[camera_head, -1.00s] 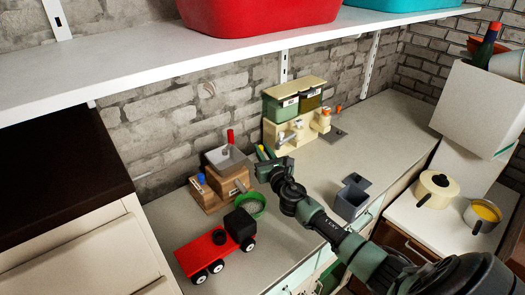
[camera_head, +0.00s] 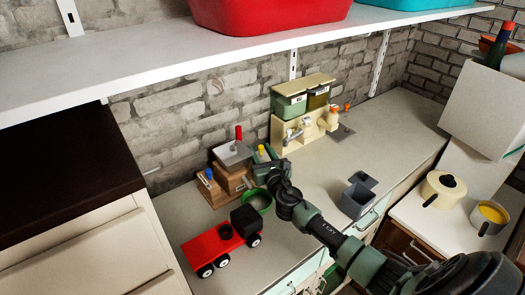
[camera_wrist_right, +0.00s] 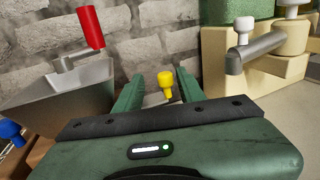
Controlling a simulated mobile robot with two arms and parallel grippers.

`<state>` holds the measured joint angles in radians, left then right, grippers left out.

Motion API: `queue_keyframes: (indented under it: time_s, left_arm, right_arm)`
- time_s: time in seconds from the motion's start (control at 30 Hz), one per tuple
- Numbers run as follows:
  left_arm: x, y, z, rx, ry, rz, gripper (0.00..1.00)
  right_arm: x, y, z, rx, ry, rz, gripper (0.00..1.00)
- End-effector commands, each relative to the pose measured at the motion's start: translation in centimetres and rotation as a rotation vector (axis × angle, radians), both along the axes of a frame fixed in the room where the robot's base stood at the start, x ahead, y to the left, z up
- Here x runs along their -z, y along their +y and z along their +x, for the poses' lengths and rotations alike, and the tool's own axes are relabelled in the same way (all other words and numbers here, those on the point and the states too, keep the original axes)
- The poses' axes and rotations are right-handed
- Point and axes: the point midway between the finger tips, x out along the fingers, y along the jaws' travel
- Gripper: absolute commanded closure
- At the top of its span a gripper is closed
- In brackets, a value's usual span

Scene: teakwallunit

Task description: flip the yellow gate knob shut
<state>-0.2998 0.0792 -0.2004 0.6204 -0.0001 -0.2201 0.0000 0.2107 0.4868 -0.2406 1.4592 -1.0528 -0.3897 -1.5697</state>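The yellow knob (camera_wrist_right: 166,80) shows in the right wrist view, upright on a small metal stem. It lies between the two green fingers of my right gripper (camera_wrist_right: 158,92), which are apart; I see no contact with it. In the head view the yellow knob (camera_head: 261,150) is a small spot among the fingertips of my right gripper (camera_head: 266,157), just right of a wooden toy unit (camera_head: 230,180) with a metal hopper. The gate itself is hidden or too small to tell. My left gripper is not in view.
The hopper's red handle (camera_wrist_right: 91,28) stands left of the fingers. A cream dispenser (camera_wrist_right: 265,65) with a grey spout stands to the right. A green bowl (camera_head: 262,200) and a red truck (camera_head: 216,246) are in front. A white shelf (camera_head: 180,55) runs above.

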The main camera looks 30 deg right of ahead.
Motion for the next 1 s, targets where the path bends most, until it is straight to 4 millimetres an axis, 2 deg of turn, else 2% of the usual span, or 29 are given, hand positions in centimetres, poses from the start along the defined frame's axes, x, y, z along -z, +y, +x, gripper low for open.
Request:
queue_keyframes:
  time_s: [0.27,0.7,1.0]
  left_arm:
    - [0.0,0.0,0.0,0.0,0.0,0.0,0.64]
    - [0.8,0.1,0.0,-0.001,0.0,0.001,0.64]
    - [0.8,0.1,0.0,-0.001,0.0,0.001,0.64]
  right_arm:
    - [-0.1,0.0,-0.5,0.002,-0.001,-0.002,0.61]
    - [0.0,1.7,-6.9,0.0,-0.001,-0.002,0.61]
    - [-0.1,1.9,-7.6,0.001,-0.001,-0.002,0.61]
